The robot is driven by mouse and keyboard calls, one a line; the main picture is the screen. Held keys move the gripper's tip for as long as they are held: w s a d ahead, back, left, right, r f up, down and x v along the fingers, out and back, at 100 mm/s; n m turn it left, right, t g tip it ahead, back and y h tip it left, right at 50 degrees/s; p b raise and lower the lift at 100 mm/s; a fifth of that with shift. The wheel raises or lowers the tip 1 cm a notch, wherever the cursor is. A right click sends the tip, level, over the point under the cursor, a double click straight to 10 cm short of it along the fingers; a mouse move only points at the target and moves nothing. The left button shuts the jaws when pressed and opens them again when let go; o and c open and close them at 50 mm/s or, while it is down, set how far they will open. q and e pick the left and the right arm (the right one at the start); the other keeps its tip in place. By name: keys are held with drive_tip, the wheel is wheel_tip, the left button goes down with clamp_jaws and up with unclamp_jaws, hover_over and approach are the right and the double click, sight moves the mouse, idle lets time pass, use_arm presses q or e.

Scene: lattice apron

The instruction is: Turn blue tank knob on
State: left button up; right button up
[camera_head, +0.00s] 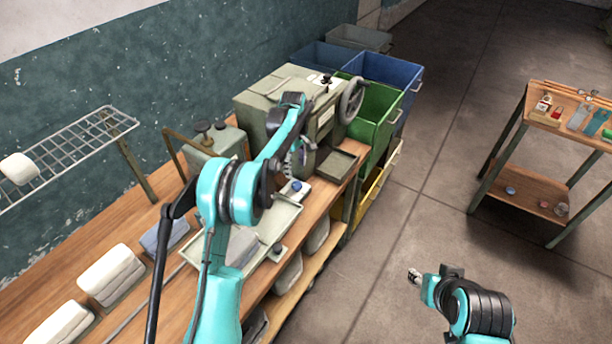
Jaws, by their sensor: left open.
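My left gripper (291,164) hangs at the front of a grey-green machine (270,98) on the wooden bench, partly hidden by its own arm. It is open, with nothing seen between its fingers. A small blue and white round piece (297,187) lies just below it, by the tray's edge; I cannot tell whether it is a knob. I cannot make out which knob is the blue tank's. My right gripper (414,276) is over the floor, away from the bench.
A shallow tray (290,212) lies on the bench (140,217). A handwheel (352,99) sticks out of the machine. Green (377,112) and blue (397,72) bins stand beyond. A wire rack (75,148) is at left. A small shelf table (575,128) stands right; the floor between is clear.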

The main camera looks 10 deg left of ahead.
sight(297, 184)
use_arm(q)
drive_tip(key=shift+w+f, duration=0.2)
drive_tip(key=shift+f, duration=0.15)
wheel_tip(297, 184, down, 8)
drive_tip(key=shift+r+b, duration=0.1)
drive_tip(key=shift+b, duration=0.65)
drive_tip(key=c, duration=1.2)
